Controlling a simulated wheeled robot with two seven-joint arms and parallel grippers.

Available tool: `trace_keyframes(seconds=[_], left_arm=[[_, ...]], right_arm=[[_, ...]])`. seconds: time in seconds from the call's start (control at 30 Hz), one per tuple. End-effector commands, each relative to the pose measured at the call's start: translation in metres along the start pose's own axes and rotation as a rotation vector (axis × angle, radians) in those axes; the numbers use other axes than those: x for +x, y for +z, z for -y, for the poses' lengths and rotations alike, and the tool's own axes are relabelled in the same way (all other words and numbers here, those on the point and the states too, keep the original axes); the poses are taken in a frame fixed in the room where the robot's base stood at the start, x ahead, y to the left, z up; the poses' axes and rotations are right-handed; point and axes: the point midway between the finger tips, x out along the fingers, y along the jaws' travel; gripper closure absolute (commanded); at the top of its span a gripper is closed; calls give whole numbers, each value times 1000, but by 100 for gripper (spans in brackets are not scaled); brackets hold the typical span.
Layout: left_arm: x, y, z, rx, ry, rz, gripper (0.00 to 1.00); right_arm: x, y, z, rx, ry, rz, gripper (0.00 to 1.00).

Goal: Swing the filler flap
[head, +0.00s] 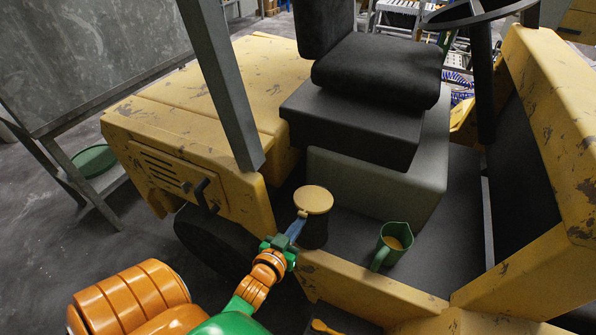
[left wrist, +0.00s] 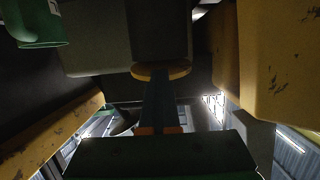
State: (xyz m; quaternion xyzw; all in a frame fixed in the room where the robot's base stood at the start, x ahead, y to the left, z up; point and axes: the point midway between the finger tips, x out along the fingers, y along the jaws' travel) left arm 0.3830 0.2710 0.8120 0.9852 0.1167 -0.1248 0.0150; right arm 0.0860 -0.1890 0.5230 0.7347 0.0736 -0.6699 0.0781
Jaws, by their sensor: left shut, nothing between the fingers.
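The filler flap (head: 314,199) is a round yellow disc, lying about level above a black filler neck (head: 315,234) on the yellow vehicle. My left gripper (head: 301,215) is shut and empty, its fingertips at the flap's lower left edge. In the left wrist view the shut fingers (left wrist: 160,85) reach up to the flap (left wrist: 163,71), which shows as a thin tan disc beyond the tips. I cannot tell whether they touch. The mouth of the neck is hidden under the flap. My right gripper is not in view.
A green jug (head: 382,255) with yellowish contents stands on the vehicle floor right of the neck. It also shows in the left wrist view (left wrist: 35,22). A black seat (head: 375,70), a grey post (head: 222,80) and a yellow side panel (head: 560,120) bound the space.

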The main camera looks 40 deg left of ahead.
Motion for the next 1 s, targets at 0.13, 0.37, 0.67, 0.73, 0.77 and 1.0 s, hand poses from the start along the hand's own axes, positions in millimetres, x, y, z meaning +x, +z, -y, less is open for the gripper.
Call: trace_keyframes(seconds=[0.13, 0.37, 0.67, 0.73, 0.77, 1.0], left_arm=[[2, 12, 0, 0, 0, -1, 100], [4, 28, 0, 0, 0, 0, 100], [4, 26, 0, 0, 0, -1, 73], [4, 26, 0, 0, 0, -1, 68], [4, 26, 0, 0, 0, -1, 68], [0, 26, 0, 0, 0, -1, 68]], right_arm=[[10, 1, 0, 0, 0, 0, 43], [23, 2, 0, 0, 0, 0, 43], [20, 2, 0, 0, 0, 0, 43], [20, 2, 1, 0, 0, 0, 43], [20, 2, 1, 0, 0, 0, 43], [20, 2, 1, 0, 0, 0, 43]])
